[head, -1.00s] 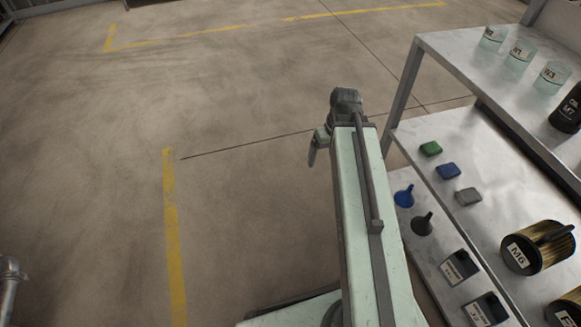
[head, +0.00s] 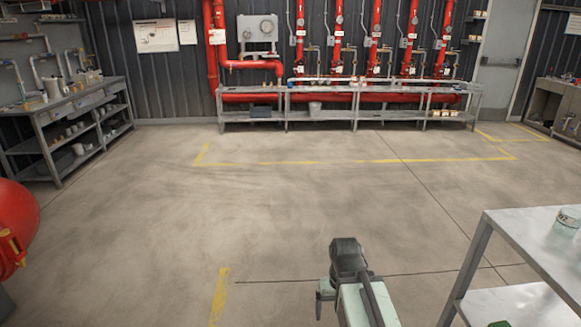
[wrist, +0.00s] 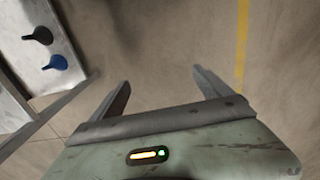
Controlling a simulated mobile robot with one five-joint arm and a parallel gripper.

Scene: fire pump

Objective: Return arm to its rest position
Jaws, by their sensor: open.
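My arm (head: 350,262) rises from the bottom of the head view, a little right of centre, over bare floor. My gripper (head: 320,300) hangs at the left of the arm's end, small and partly hidden there. In the wrist view, my gripper (wrist: 163,92) has its two fingers wide apart with nothing but concrete floor between them. It touches nothing that I can see.
A metal shelf (head: 520,235) stands close on the right. The wrist view shows a black funnel (wrist: 42,35) and a blue funnel (wrist: 57,63) on it. A red tank (head: 15,230) is at the left edge. Red pipes (head: 340,97) line the back wall. The middle floor is clear.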

